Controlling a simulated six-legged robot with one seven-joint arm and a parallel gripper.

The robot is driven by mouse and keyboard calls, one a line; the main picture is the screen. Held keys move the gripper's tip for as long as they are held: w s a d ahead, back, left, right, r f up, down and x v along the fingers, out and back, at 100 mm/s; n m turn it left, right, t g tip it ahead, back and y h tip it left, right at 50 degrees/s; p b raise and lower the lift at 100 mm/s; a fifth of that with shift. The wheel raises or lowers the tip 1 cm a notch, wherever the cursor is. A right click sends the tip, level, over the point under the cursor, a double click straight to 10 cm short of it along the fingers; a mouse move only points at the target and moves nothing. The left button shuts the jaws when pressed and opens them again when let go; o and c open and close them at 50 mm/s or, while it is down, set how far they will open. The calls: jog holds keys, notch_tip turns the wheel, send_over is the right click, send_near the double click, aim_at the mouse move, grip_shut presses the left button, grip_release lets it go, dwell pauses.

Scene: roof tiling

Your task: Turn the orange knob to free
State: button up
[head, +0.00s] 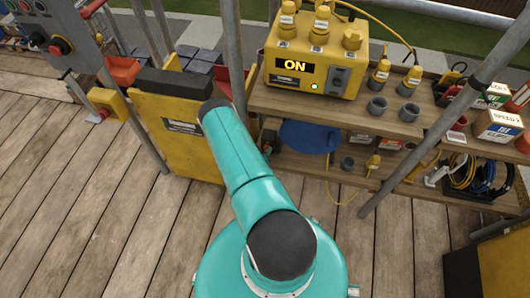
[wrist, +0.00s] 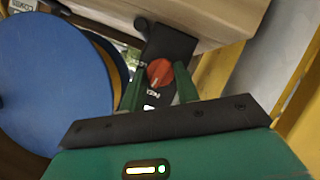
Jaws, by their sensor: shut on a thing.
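The orange knob (wrist: 160,72) sits on a black bracket (wrist: 168,42) under the edge of a wooden board in the wrist view. My gripper (wrist: 158,80) has its two green fingers on either side of the knob and is shut on it. White lettering shows on the black plate by the knob, but it is too small to read surely. In the head view, my gripper (head: 270,140) is beside the left end of the shelf, mostly hidden behind my arm, and the knob is only a tiny red spot there.
A blue disc (wrist: 45,80) is close left of my gripper. A yellow panel (head: 175,130) stands left of the shelf. The plank floor (head: 70,200) is clear at left.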

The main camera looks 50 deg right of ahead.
jog(key=shift+w+n+g+h, duration=0.15)
jog(key=shift+n+g+h, duration=0.15)
jog(key=shift+n+g, duration=0.3)
jog(key=shift+f, duration=0.1)
jog(key=o, duration=1)
jog(key=shift+c, duration=0.2)
jog(key=v, duration=1.4)
jog(key=shift+f, duration=0.15)
